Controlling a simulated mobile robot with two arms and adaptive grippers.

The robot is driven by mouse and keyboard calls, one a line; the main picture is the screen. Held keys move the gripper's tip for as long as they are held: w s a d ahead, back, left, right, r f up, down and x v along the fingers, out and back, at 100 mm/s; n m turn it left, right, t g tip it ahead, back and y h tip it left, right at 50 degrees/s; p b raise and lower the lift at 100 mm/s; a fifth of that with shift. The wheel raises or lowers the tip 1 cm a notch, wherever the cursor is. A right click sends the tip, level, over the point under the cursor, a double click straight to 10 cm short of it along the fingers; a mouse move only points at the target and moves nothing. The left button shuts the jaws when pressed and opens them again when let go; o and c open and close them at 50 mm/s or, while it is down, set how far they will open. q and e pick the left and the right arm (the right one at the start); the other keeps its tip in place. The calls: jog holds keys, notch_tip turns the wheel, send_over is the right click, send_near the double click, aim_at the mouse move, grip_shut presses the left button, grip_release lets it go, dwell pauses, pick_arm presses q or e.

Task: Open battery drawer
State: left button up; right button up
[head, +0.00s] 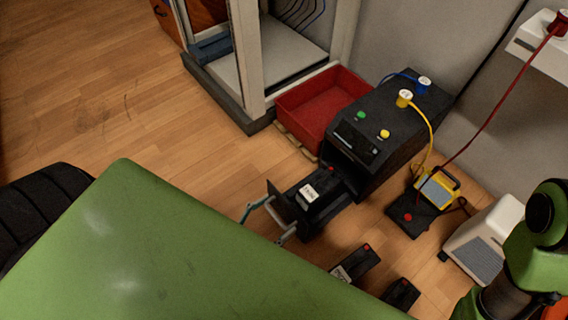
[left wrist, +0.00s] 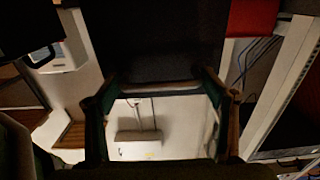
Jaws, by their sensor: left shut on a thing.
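The black power unit (head: 386,124) stands on the floor beside the wall. Its battery drawer (head: 338,213) sticks out of the lower front, with a dark battery (head: 317,192) bearing a white label and a red terminal in it. My left gripper (head: 279,216) is at the drawer's front panel, its fingers on either side and shut on the drawer front or its handle; which part is hard to tell. In the left wrist view, the fingers (left wrist: 158,88) stand wide apart across a pale bar at a dark face. My right gripper is out of view.
A red bin (head: 322,98) and an open rack (head: 240,65) stand left of the unit. Loose batteries (head: 356,263) lie on the floor at the front. A yellow meter (head: 437,188) and a white device (head: 482,240) are at the right.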

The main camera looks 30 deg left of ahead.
pick_arm(q)
jog(key=shift+s+d, duration=0.1)
jog(key=shift+s, duration=0.15)
jog(key=o, duration=1.3)
jog(key=v, duration=0.7)
jog(key=shift+s, duration=0.2)
